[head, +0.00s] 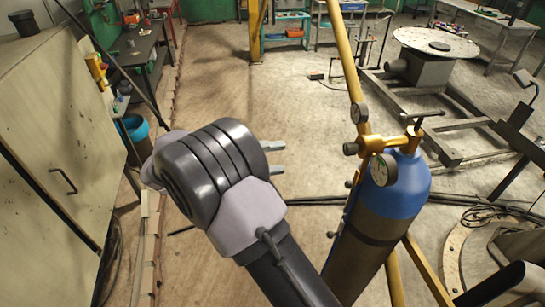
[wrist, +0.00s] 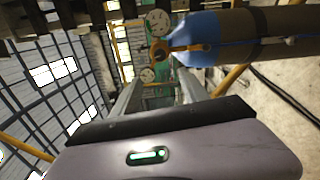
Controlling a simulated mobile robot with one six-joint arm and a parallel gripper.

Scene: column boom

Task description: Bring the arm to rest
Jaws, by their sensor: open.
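My gripper (head: 279,158) is near the middle of the head view, at the end of my dark grey arm, which comes up from the bottom edge. Its two short grey fingers point right, apart, with nothing between them. In the wrist view the open fingers (wrist: 160,95) also show empty, with a green light on the gripper body below them. The fingers point toward the gas cylinder side, and I see no contact with it. Part of the gripper body is hidden behind my wrist.
A gas cylinder (head: 400,192) with a blue top, brass valve and gauges stands close on the right beside a yellow post (head: 347,50). A pale cabinet (head: 50,130) fills the left. A dark workbench (head: 138,47) stands behind it. Bare floor (head: 225,85) lies ahead.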

